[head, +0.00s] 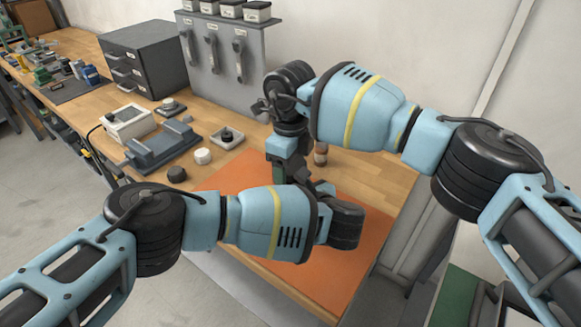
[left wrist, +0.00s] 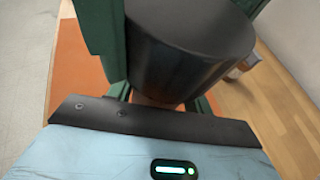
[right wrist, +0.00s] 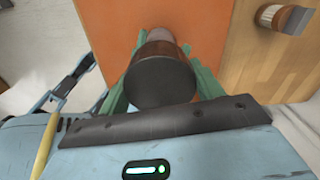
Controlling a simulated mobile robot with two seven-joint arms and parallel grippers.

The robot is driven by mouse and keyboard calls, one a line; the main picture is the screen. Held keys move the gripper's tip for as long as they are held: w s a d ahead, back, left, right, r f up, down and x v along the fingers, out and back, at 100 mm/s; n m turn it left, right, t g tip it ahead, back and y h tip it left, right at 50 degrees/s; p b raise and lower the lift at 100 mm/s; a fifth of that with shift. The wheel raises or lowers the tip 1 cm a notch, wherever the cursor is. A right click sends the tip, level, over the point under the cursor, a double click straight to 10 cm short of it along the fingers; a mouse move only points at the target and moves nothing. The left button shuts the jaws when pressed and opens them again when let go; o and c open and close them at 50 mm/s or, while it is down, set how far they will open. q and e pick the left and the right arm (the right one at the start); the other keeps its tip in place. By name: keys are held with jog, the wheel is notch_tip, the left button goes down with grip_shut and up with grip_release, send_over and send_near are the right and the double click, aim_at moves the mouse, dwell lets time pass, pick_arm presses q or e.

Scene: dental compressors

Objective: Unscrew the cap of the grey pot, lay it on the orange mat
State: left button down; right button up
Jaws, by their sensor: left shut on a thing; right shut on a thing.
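In the left wrist view, a large dark grey cylinder, which I take to be the grey pot (left wrist: 190,50), lies between the green fingers of my left gripper (left wrist: 175,55). A small pinkish part shows below it. In the right wrist view, the green fingers of my right gripper (right wrist: 160,80) are shut around a dark round-faced piece, apparently the cap (right wrist: 160,84), with a paler end beyond it. Whether cap and pot touch cannot be told. In the head view my right gripper points down above the orange mat (head: 345,275); my left forearm hides the held things.
A small brown bottle (head: 321,153) stands near the mat's far edge. A white round jar (head: 203,156), a dark round piece (head: 177,174) and a grey-blue fixture (head: 160,146) stand left of the mat. Bare mat shows at the front right.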

pick_arm(q)
jog(key=shift+s+f, duration=0.1)
jog(key=shift+f, duration=0.15)
pick_arm(e)
jog(key=shift+r, duration=0.25)
jog(key=shift+r, duration=0.75)
jog(key=shift+r, duration=0.15)
jog(key=shift+r, duration=1.9)
pick_arm(q)
jog(key=c, duration=0.9)
grip_release()
jog(key=o, duration=0.4)
jog(key=shift+r, duration=0.1)
jog(key=shift+r, duration=0.1)
